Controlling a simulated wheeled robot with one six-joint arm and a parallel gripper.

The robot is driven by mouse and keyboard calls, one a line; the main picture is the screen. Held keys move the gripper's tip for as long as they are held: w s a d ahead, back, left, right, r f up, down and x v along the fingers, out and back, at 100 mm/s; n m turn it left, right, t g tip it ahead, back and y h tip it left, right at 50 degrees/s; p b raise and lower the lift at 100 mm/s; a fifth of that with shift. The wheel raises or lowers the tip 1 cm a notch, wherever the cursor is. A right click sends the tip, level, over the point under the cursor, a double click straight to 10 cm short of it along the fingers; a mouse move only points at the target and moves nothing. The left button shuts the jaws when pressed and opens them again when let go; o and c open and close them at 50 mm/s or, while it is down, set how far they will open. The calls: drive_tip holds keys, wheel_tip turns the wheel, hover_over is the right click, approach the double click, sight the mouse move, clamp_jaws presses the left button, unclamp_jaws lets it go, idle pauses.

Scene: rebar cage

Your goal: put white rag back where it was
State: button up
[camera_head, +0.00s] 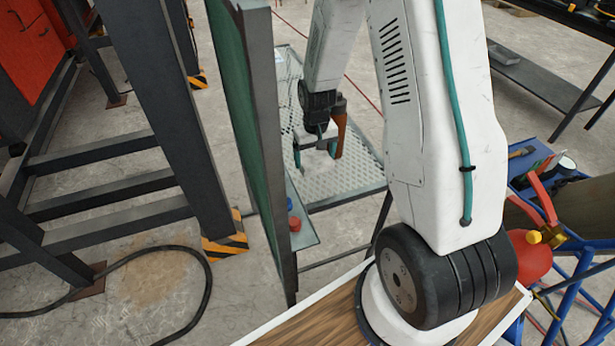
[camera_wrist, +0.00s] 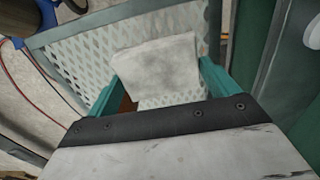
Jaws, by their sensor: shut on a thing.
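My gripper (camera_head: 318,146) is over the perforated metal table (camera_head: 362,175) in the head view. In the wrist view its two teal fingers (camera_wrist: 158,92) are shut on the white rag (camera_wrist: 160,65), a pale, slightly stained folded cloth. The rag also shows below the fingers in the head view (camera_head: 318,166), where it blends with the pale mesh. The perforated top (camera_wrist: 75,62) lies beneath or behind the rag in the wrist view. I cannot tell whether the rag touches it.
A tall green panel (camera_head: 243,120) stands just left of the table. A small shelf (camera_head: 302,228) with red and blue caps is beside it. An orange-brown object (camera_head: 340,125) stands close by my gripper. A red extinguisher (camera_head: 528,255) and blue frame are at right.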

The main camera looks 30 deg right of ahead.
wheel_tip(320, 180, down, 5)
drive_tip(key=shift+w+a+f, duration=0.1)
drive_tip(key=shift+a+f, duration=0.05)
drive_tip(key=shift+f, duration=2.1)
drive_tip(key=shift+c, duration=0.3)
drive_tip(key=o, duration=0.8)
drive_tip(key=shift+c, duration=0.2)
wheel_tip(320, 180, up, 11)
drive_tip(key=shift+r, duration=0.15)
wheel_tip(320, 180, up, 9)
drive_tip(key=s+a, duration=0.2)
wheel_tip(320, 180, up, 10)
drive_tip(key=n, duration=0.1)
hover_over(313, 168)
drive_tip(key=s+a, duration=0.4)
drive_tip(key=s, duration=0.1)
drive_tip(key=s+a+r, duration=0.2)
drive_tip(key=s+r, duration=0.3)
drive_tip(key=s, duration=0.4)
drive_tip(key=s+a+r+n+t, duration=0.1)
drive_tip(key=s+r, duration=0.4)
drive_tip(key=s, duration=0.5)
drive_tip(key=shift+a+r, duration=0.25)
drive_tip(key=shift+a, duration=0.6)
